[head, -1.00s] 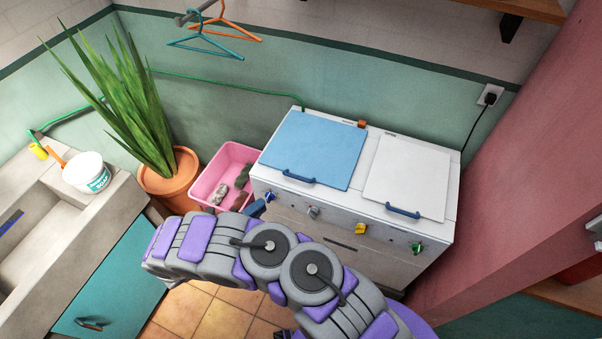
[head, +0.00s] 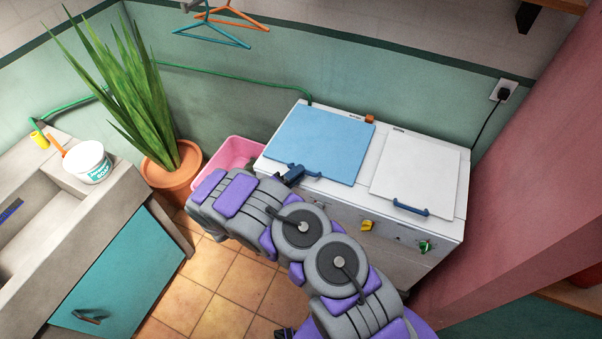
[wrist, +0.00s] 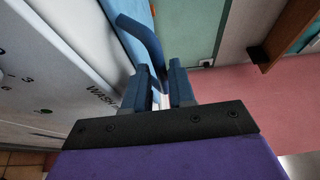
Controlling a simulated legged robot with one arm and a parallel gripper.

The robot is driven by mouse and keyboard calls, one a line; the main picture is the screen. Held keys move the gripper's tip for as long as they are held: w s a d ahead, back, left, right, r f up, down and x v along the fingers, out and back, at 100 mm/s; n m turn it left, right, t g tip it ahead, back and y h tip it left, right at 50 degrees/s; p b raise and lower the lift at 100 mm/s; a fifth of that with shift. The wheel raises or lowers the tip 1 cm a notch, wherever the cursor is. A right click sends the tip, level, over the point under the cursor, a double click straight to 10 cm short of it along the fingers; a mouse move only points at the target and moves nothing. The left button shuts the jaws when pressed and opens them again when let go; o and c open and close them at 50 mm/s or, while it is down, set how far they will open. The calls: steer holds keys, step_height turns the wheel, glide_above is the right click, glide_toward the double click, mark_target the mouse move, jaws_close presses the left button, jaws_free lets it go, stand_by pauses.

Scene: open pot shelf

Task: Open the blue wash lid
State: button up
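The blue wash lid (head: 321,142) lies flat and closed on the left half of the white washing machine's top. Its dark blue bar handle (head: 312,173) runs along the front edge. My gripper (head: 295,173) is at the left end of this handle in the head view. In the wrist view my gripper (wrist: 160,84) has its two blue fingers apart, with a gap between them. The handle (wrist: 146,42) reaches down to the gap there; whether the fingers touch it, I cannot tell. The lid's edge (wrist: 130,40) shows behind the handle.
A white lid with a blue handle (head: 415,175) lies closed on the right. Yellow (head: 367,225) and green (head: 425,246) knobs are on the front panel. A pink basin (head: 233,153), a potted plant (head: 172,170) and a sink stand left. A pink wall (head: 520,180) bounds the right.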

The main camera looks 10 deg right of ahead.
steer(key=shift+x, duration=1.1)
steer(key=shift+s, duration=0.1)
jaws_close()
